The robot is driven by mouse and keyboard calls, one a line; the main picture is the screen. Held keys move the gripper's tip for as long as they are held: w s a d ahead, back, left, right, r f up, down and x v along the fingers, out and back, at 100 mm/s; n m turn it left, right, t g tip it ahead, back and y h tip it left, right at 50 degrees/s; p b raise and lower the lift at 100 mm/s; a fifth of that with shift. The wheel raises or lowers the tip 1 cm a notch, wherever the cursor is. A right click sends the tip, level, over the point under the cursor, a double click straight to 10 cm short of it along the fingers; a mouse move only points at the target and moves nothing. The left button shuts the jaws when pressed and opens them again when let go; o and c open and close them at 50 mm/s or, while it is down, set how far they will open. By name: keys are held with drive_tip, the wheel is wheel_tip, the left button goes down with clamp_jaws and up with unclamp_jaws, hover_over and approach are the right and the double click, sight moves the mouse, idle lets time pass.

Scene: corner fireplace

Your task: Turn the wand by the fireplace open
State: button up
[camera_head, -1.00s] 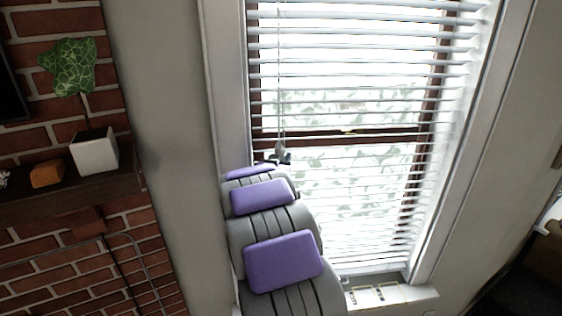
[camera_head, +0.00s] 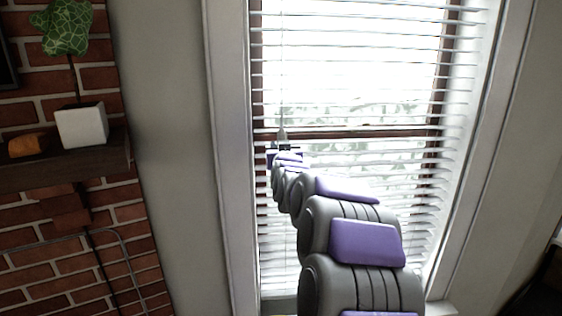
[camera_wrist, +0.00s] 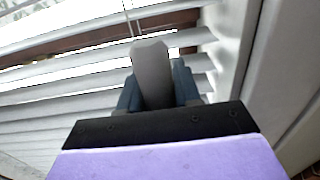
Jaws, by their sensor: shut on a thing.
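The wand (camera_head: 281,110) hangs as a thin rod at the left side of the white window blind (camera_head: 350,88). Its thicker grey lower end (camera_wrist: 152,72) stands between the two dark blue fingers of my gripper (camera_wrist: 158,88) in the wrist view. My gripper (camera_head: 283,148) is small and far off in the head view, at the wand's lower end. It is shut on the wand. The blind's slats show bright gaps between them, with greenery dimly visible outside. The lower slats are partly hidden by my arm.
A brick fireplace wall (camera_head: 100,255) stands at the left, with a wooden mantel (camera_head: 100,158) holding a potted plant in a white pot (camera_head: 82,125). The window frame (camera_head: 228,150) is close to the left of my gripper. Plain wall lies right of the window.

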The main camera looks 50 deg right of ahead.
drive_tip(key=shift+a+f+n+t+y+b, duration=0.1)
drive_tip(key=shift+f+n+t+y+b, duration=0.2)
drive_tip(key=shift+b, duration=0.5)
drive_tip(key=shift+r+n+y+b, duration=0.25)
drive_tip(key=shift+n+y+b, duration=0.05)
drive_tip(key=shift+y+b, duration=0.2)
drive_tip(key=o, duration=1)
drive_tip(key=shift+w, duration=0.1)
drive_tip(key=shift+c, duration=0.2)
drive_tip(key=v, duration=1.7)
drive_tip(key=shift+f, duration=0.35)
